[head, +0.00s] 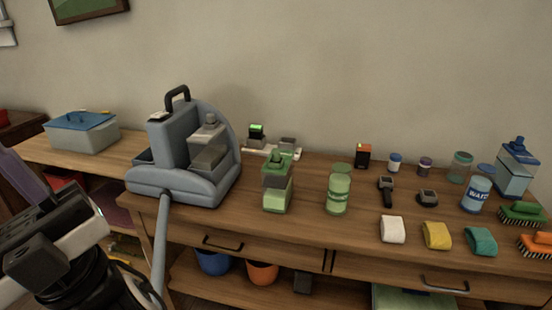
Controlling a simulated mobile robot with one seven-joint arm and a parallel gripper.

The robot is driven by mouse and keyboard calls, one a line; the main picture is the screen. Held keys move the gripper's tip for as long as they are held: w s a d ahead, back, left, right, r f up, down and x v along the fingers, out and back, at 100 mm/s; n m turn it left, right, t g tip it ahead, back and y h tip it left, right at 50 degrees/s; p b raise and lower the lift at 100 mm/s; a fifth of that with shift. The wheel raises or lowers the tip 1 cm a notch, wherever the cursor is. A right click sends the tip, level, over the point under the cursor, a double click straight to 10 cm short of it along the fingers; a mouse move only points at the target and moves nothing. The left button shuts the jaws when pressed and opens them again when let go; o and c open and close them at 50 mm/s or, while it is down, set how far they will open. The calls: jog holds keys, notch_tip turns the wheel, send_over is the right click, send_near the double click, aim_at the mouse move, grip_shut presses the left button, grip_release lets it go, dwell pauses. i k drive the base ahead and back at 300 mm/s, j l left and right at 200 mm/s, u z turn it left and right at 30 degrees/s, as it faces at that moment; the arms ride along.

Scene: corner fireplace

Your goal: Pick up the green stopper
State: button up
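A clear bottle (278,198) with green liquid stands on the wooden table, just right of the grey machine. A green stopper-like top (278,163) sits in its neck, upright. A second green piece, the top (256,128) of a small dark object, shows farther back near the wall. I cannot tell for sure which is the green stopper. Black and white parts of my arm fill the lower left corner, left of the table and well apart from both. My gripper's fingertips cannot be made out there, so its opening and any hold are hidden.
The grey machine (190,188) with its hose stands between my arm and the bottle. A green jar (339,194) stands right of the bottle. Several jars, rolled cloths and brushes (522,213) crowd the table's right side. The wood before the bottle is bare.

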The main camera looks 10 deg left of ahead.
aim_at(275, 154)
jog(key=i+l+u, duration=0.1)
jog(key=i+u, duration=0.2)
jog(key=i, duration=0.2)
jog(key=i+l+u, duration=0.3)
jog(key=i, duration=0.2)
